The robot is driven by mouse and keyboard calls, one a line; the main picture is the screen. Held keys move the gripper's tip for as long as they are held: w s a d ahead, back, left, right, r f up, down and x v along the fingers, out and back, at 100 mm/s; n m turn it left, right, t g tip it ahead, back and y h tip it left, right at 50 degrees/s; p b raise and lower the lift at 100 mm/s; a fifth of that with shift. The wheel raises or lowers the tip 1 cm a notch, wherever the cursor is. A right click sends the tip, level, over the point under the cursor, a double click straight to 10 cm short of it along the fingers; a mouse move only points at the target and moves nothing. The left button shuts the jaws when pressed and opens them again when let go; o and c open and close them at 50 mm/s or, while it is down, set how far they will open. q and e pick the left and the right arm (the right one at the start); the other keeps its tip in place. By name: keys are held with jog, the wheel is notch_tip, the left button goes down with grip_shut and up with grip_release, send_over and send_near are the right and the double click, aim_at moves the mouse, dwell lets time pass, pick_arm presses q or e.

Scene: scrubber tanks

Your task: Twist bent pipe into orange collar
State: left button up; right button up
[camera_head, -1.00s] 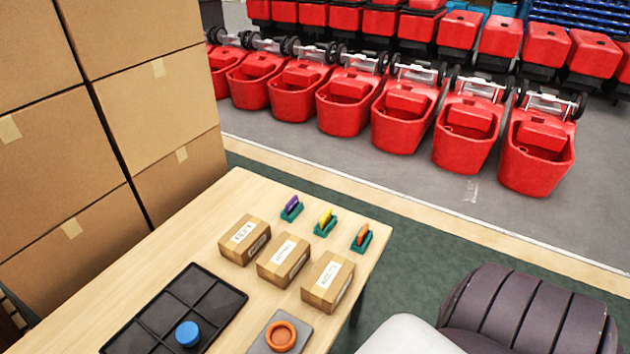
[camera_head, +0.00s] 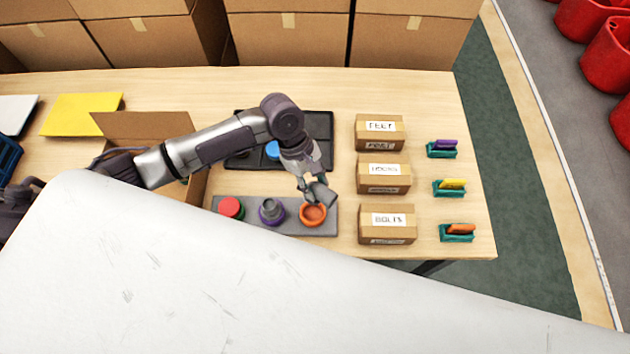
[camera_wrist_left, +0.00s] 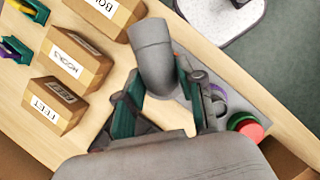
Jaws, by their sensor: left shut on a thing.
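The orange collar (camera_head: 313,215) sits at the right end of a grey board (camera_head: 290,228) on the table. My left gripper (camera_head: 308,181) points down just behind and above it, shut on the grey bent pipe (camera_head: 323,195). The pipe overlaps the collar's far edge in the head view; I cannot tell whether they touch. My right gripper is not in view.
On the same board stand a purple collar (camera_head: 271,216) with a grey part in it and a red-and-green piece (camera_head: 231,207). A black tray (camera_head: 318,128) with a blue cap (camera_head: 272,150) lies behind. Labelled boxes (camera_head: 384,174) stand close right. An open carton (camera_head: 150,125) is left.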

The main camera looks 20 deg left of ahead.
pick_arm(q)
jog(key=shift+s+a+f+n, duration=0.2)
jog(key=shift+f+n, duration=0.15)
jog(key=shift+f, duration=0.05)
jog(key=shift+s+a+f+n, duration=0.2)
jog(key=shift+f+n, duration=0.15)
jog(key=shift+f, duration=0.05)
jog(key=shift+f+t, duration=0.2)
jog(key=shift+t, duration=0.1)
jog(key=shift+w+d+f+b, duration=0.15)
jog(key=shift+f+b, duration=0.15)
jog(key=shift+b, duration=0.15)
jog(key=shift+f+b, duration=0.55)
jog(key=shift+b, duration=0.2)
notch_tip(320, 180, down, 3)
jog(key=b, duration=0.4)
jog(key=shift+f, duration=0.5)
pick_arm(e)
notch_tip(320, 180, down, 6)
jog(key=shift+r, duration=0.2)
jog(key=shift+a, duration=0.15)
pick_arm(q)
jog(key=shift+p, duration=0.3)
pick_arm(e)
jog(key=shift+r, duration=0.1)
